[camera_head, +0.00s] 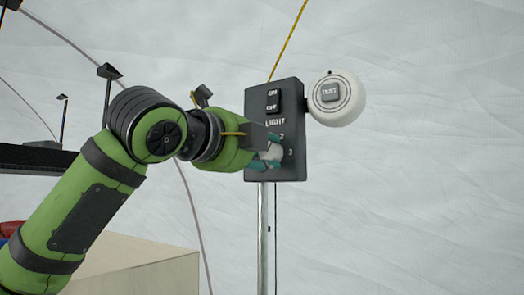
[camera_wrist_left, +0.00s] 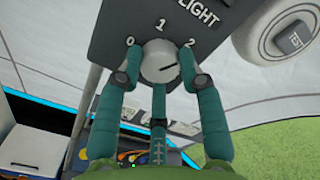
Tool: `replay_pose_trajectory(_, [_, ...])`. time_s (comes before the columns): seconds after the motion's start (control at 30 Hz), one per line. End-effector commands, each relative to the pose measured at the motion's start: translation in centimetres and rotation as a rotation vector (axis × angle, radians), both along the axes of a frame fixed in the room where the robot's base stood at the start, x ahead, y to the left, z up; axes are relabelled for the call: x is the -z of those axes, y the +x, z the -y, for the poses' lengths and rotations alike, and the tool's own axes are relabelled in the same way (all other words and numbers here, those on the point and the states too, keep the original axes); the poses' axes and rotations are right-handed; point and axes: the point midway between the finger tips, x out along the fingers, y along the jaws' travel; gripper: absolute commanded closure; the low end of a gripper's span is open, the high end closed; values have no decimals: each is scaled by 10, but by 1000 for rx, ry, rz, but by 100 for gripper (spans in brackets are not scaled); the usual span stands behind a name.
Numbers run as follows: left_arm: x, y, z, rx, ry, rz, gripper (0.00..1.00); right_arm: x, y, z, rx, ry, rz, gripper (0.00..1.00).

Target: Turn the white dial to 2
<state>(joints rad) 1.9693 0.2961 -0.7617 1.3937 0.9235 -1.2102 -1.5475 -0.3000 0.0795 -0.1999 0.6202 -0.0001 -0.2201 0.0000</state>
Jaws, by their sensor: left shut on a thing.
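The white dial (camera_wrist_left: 158,58) sits on the dark control box (camera_wrist_left: 110,14). In the left wrist view the numbers 0, 1 and 2 show around it. My right gripper is not in view.
Above the dial is an ON/OFF switch (camera_head: 272,101) with the word LIGHT below it. A round white device with a TEST button (camera_head: 336,98) is at the box's right. A metal pole (camera_head: 263,235) is below the box. A pale box (camera_head: 140,270) stands at lower left.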

Motion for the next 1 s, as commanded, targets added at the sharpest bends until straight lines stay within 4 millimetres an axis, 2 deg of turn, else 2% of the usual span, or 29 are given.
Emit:
replay_pose_trajectory(0.3, [1,0,0,0,1,-2,95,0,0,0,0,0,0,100])
replay_pose_trajectory(0.33, [1,0,0,0,1,-2,50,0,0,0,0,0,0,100])
replay_pose_trajectory(0.37, [1,0,0,0,1,-2,38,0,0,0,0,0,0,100])
replay_pose_trajectory(0.77, [0,-3,-2,0,-1,-1,38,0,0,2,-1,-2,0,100])
replay_pose_trajectory(0.87, [-1,-13,-8,0,-2,1,38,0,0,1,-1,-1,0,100])
replay_pose_trajectory(1.0, [-1,-37,-22,-1,-1,2,38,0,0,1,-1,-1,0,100])
